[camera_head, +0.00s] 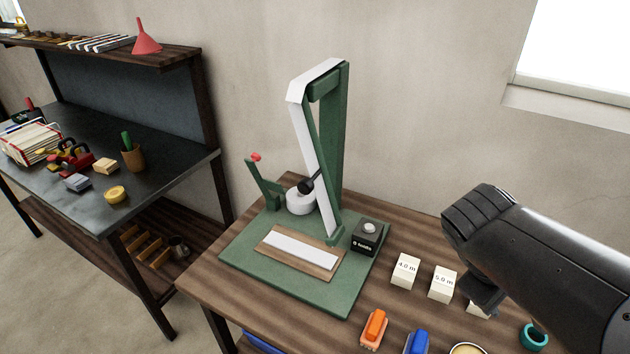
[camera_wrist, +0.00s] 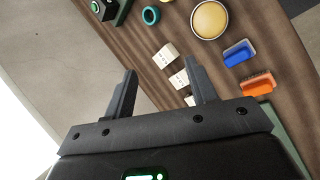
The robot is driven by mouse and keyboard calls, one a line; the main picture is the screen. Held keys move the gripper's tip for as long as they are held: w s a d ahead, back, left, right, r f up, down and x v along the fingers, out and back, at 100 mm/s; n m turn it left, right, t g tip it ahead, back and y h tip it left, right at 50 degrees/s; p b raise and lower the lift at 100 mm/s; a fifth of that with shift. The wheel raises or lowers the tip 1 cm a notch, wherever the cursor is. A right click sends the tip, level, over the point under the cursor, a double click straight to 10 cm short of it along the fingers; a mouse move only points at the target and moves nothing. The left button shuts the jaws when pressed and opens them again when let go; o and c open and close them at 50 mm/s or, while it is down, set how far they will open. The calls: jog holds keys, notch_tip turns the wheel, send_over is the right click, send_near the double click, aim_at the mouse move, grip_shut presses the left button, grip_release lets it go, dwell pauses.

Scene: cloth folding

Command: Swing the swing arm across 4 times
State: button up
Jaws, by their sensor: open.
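A green stand with a tall post (camera_head: 333,150) rises from a green base plate (camera_head: 235,258) on the wooden table. A long white swing arm (camera_head: 310,145) hangs from its top, leaning slightly. A black knob (camera_head: 307,186) and a white round weight (camera_head: 298,202) show beside its lower part; how they join is unclear. A white strip on a wooden board (camera_head: 300,250) lies on the plate. My gripper (camera_head: 484,296) is to the right of the stand, above the table and apart from the swing arm. In the wrist view my gripper (camera_wrist: 160,67) is open and empty, with small white blocks beyond the fingers.
A black box (camera_head: 368,236) stands at the plate's right edge. White number blocks (camera_head: 405,271), an orange brush (camera_head: 374,329), a blue brush (camera_head: 417,343) and a teal ring (camera_head: 534,336) lie nearby. A cluttered workbench (camera_head: 165,150) stands left. A wall is behind.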

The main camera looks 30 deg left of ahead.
jog(key=w+a+n+t+h, duration=0.25)
jog(key=w+a+n, duration=0.35)
jog(key=a, duration=0.4)
jog(key=n+t+y, duration=0.7)
jog(key=n+t, duration=0.4)
jog(key=n, duration=0.5)
send_near(310, 179)
jog(key=w, duration=1)
jog(key=shift+d+f, duration=0.25)
jog(key=shift+f, duration=0.1)
jog(key=shift+c, duration=0.5)
grip_shut()
